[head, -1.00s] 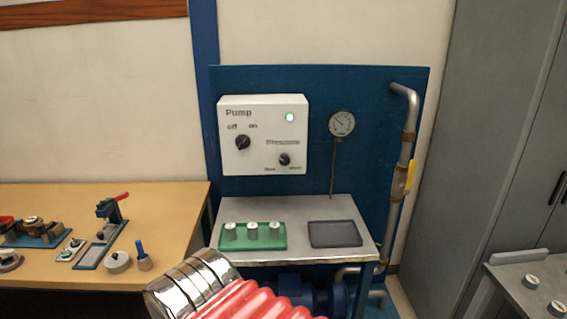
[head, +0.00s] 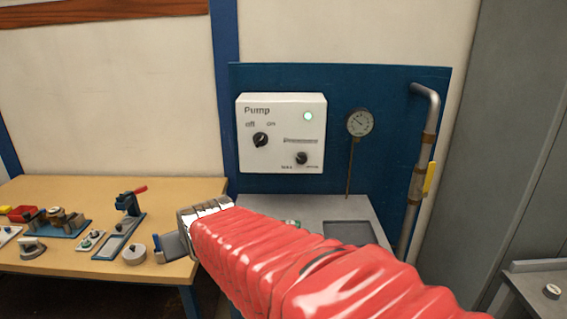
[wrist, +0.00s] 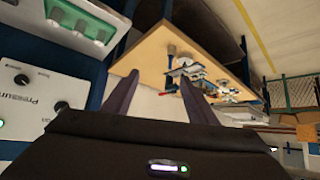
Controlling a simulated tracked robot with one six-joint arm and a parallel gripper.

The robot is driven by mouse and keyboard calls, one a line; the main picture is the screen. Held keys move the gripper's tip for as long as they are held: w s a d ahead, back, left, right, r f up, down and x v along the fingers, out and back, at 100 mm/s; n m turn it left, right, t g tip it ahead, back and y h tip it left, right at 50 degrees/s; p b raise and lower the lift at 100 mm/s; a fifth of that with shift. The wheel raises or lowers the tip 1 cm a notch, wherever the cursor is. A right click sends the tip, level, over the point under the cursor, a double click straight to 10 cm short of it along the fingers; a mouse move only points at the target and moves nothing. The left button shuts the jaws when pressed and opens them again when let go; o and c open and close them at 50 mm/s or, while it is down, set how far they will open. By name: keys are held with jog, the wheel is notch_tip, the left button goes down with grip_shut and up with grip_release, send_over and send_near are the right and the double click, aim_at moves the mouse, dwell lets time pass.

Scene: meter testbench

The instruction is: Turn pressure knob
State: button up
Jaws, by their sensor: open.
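The pressure knob (head: 301,158) is a small dark dial at the lower right of the white pump box (head: 281,101). The box also has a larger off/on knob (head: 260,139) and a lit green lamp (head: 308,115). In the wrist view the box is upside down at the left edge, with the pressure knob (wrist: 22,79) and off/on knob (wrist: 62,106). My gripper (wrist: 160,78) is open and empty. It points away from the box, toward the wooden table. In the head view my red-sleeved arm largely hides it.
A round gauge (head: 360,122) and a vertical pipe (head: 425,150) stand right of the box. My arm covers much of the metal bench (head: 370,208) and nearly all its green tray (wrist: 90,22). A wooden table (head: 100,187) with several fixtures is at left.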

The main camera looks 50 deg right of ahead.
jog(key=w+d+m+t+h, duration=0.25)
jog(key=w+d, duration=0.45)
jog(key=d, duration=0.6)
jog(key=m+h, duration=0.4)
jog(key=h, duration=0.5)
send_near(302, 160)
jog(key=v, duration=0.5)
jog(key=shift+s+d+r, duration=0.1)
jog(key=shift+s, duration=0.05)
jog(key=shift+w+x, duration=0.2)
jog(key=shift+x, duration=6.65)
jog(key=c, duration=1.1)
